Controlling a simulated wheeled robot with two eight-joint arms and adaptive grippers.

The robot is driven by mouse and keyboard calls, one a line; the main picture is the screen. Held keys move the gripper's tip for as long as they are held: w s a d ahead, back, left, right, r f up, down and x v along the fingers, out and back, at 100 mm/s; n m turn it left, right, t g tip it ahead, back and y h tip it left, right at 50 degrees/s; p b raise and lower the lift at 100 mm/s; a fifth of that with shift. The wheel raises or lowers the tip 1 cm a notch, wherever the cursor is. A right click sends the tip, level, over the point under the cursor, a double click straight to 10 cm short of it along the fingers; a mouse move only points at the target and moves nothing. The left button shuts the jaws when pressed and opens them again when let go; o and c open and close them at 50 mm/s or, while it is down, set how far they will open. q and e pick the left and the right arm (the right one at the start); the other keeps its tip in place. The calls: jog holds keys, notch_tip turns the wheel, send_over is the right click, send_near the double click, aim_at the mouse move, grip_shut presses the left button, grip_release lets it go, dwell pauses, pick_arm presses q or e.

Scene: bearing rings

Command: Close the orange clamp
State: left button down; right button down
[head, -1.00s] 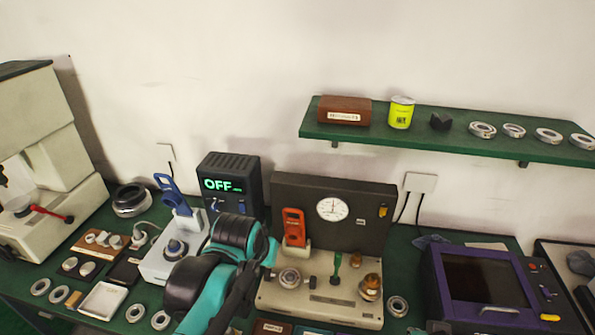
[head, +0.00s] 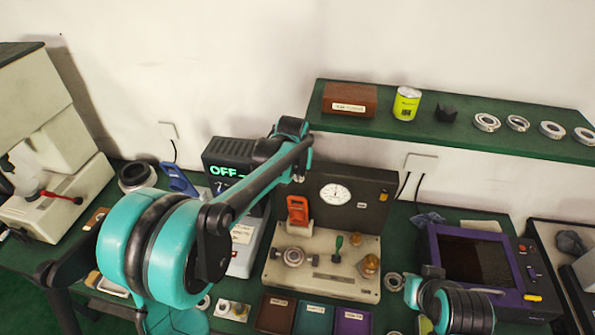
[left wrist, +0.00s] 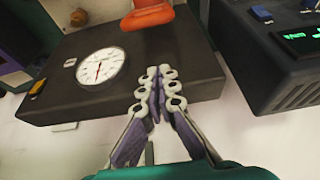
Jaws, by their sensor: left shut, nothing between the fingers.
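The orange clamp (head: 298,210) stands upright on the beige base of the test fixture (head: 330,262), in front of its dark back panel. Its lever looks raised. In the left wrist view only part of the orange clamp (left wrist: 147,16) shows at the top edge. My left gripper (head: 299,177) is above the clamp in the head view, near the panel's top edge, apart from the clamp. In the left wrist view my left gripper (left wrist: 158,76) has its fingertips together with nothing between them, over the dark panel. My right gripper is not in view.
The black box reading OFF (head: 228,170) stands left of the panel. The green shelf (head: 450,137) is at the upper right. The round dial (head: 335,194), green-handled part (head: 338,246) and brass knob (head: 370,265) are right of the clamp. The purple-framed screen (head: 470,260) is further right.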

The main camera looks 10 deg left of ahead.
aim_at(297, 204)
pick_arm(q)
jog(key=s+f, duration=0.2)
jog(key=f, duration=0.1)
jog(key=shift+s+f, duration=0.1)
jog(key=shift+f, duration=0.05)
jog(key=shift+s, duration=0.3)
jog(key=shift+f, duration=0.1)
